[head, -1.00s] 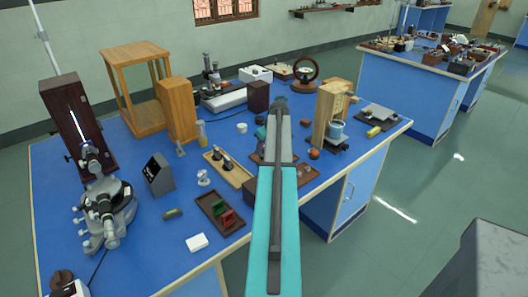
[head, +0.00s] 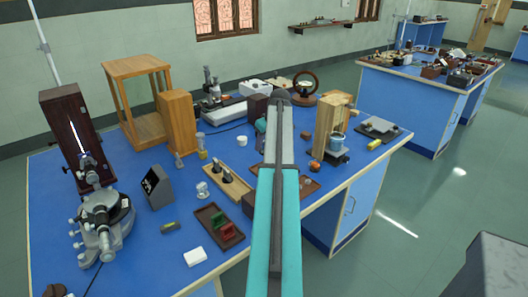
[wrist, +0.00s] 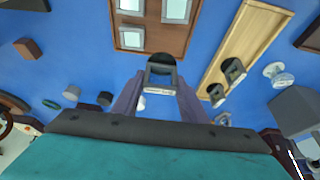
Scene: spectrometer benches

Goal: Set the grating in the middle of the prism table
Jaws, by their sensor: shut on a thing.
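The grating, a small square framed plate with a dark rounded part (wrist: 160,75), is between the fingers of my gripper (wrist: 158,92) in the wrist view. The fingers are shut on it, above the blue bench top. In the head view my arm hides the gripper and the grating. The spectrometer (head: 104,222) stands at the left front of the bench in the head view. Its prism table (head: 99,203) is in its middle, small and hard to make out. My gripper is well to the right of it.
A brown tray with pale square pieces (wrist: 183,40) and a wooden tray with two dark-topped pieces (wrist: 252,38) lie below the gripper. A dark tray with red and green blocks (head: 206,214), a white block (head: 195,257) and a slanted grey box (head: 158,187) stand right of the spectrometer.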

